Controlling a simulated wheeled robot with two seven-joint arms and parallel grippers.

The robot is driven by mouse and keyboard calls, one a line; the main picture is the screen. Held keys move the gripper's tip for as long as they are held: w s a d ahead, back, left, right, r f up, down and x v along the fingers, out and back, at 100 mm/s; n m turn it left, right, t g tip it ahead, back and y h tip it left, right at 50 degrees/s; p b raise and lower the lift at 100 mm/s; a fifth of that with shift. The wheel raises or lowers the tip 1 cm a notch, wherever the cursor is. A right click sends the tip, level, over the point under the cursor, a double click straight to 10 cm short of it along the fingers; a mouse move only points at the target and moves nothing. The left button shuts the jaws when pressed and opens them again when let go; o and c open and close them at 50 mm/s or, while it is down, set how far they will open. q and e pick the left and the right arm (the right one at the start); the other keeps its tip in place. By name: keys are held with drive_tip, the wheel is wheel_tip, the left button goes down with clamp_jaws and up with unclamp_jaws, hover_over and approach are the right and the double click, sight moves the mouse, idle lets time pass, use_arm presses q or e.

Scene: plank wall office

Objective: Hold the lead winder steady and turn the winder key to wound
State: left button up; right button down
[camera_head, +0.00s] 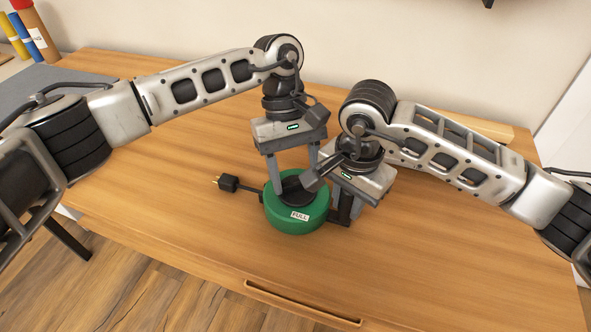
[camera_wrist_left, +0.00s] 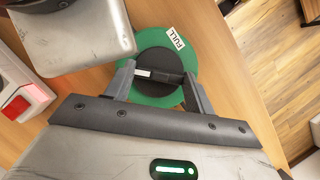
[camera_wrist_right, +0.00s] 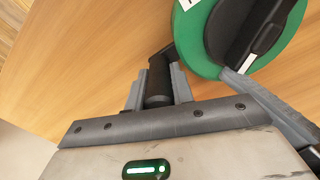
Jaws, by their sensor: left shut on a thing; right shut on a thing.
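The lead winder (camera_head: 281,221) is a round green drum with a white FULL label, lying on the table; it also shows in the left wrist view (camera_wrist_left: 150,100) and the right wrist view (camera_wrist_right: 199,50). The winder key (camera_wrist_left: 162,76) is a dark bar with a white mark at one end, across a black hub on the drum's top. The FULL label lies off to one side of the white mark. My left gripper (camera_head: 293,180) reaches down from above, shut on the key bar. My right gripper (camera_head: 342,207) is shut on the winder's black side handle (camera_wrist_right: 158,80). Its fingers partly hide the handle.
A black plug (camera_head: 229,183) on a short lead lies left of the winder on the wooden table (camera_head: 180,190). A grey mat (camera_head: 50,82) and several coloured tubes (camera_head: 38,38) are at the far left. The table front is clear. My two wrists are close together above the winder.

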use_arm(q)
drive_tip(key=shift+w, duration=0.1)
drive_tip(key=o, duration=1)
drive_tip(key=shift+r, duration=0.1)
drive_tip(key=v, duration=1.2)
